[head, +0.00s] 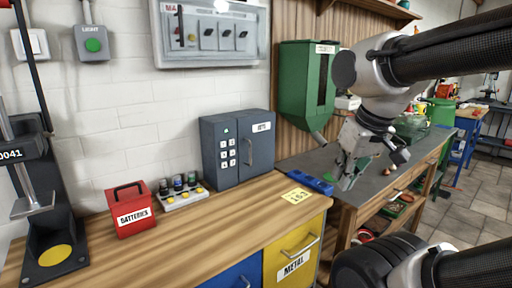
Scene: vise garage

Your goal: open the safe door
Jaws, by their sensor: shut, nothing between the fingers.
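The safe (222,180) is a dark grey box at the back of the wooden workbench, against the white wall. Its front has a white-button keypad (228,152) on the left, with a small green mark above it. On the right is the door (262,168), with a vertical handle (249,152) and a white label. The door looks closed. My gripper (346,182) is right of the safe, in front of the grey bench, pointing down. Its fingers are shut and empty, clear of the safe and handle.
A yellow note (297,196) and a blue object (311,183) lie near the bench's right end. A red batteries box (131,212) and a small rack (181,196) stand left of the safe. A green hopper (303,90) hangs behind. The wood before the safe is mostly clear.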

